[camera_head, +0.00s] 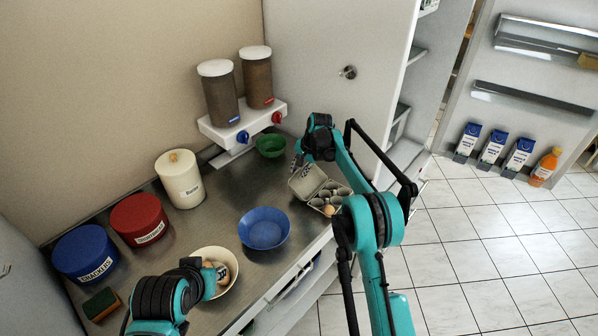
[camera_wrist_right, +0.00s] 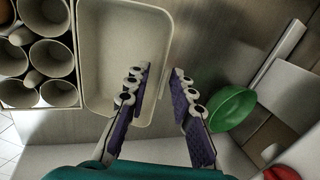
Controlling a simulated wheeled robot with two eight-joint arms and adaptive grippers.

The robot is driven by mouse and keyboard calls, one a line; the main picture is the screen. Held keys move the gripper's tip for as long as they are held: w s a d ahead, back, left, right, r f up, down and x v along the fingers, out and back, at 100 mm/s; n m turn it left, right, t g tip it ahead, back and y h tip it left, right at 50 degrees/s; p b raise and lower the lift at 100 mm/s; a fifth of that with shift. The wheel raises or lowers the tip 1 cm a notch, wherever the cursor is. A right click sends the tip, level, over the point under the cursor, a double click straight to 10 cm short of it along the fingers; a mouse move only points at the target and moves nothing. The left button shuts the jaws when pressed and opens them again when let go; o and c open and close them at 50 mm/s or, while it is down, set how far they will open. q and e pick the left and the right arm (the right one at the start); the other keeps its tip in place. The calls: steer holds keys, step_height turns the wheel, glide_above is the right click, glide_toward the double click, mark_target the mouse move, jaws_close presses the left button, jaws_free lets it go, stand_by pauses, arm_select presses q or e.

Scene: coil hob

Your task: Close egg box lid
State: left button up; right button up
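The egg box (camera_head: 341,189) sits at the right front edge of the counter, its lid (camera_head: 305,181) open and folded back to the left. A brown egg (camera_head: 329,210) sits in its near corner. In the right wrist view the cups (camera_wrist_right: 57,93) are at the left and the pale hollow lid (camera_wrist_right: 112,65) is beside them. My right gripper (camera_wrist_right: 158,88) is open, its fingers on either side of the lid's outer edge in the picture; contact cannot be told. In the head view it (camera_head: 299,166) is partly hidden by my arm. My left gripper (camera_head: 203,272) is by the white bowl, fingers unclear.
A white bowl (camera_head: 231,256) with eggs, a blue bowl (camera_head: 264,229) and a green bowl (camera_head: 271,146) stand on the counter. Red (camera_head: 139,219), blue (camera_head: 86,253) and cream (camera_head: 180,180) canisters and a sponge (camera_head: 101,304) line the left. A dispenser (camera_head: 243,125) hangs on the wall.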

jaws_close()
stand_by(0.3)
steer(key=s+d+r+t+y+b, duration=0.1)
steer(key=d+r+t+y+b, duration=0.1)
steer(key=shift+s+r+y, duration=0.1)
steer(key=shift+s+y, duration=0.2)
steer(key=shift+s, duration=0.05)
steer(key=shift+s+d+r+t+y+b, duration=0.45)
steer(key=shift+d+r+t+y+b, duration=0.15)
steer(key=shift+t+y, duration=0.2)
steer(key=shift+s+d+r, duration=0.2)
steer(key=shift+s+d, duration=0.1)
steer(key=shift+d, duration=0.1)
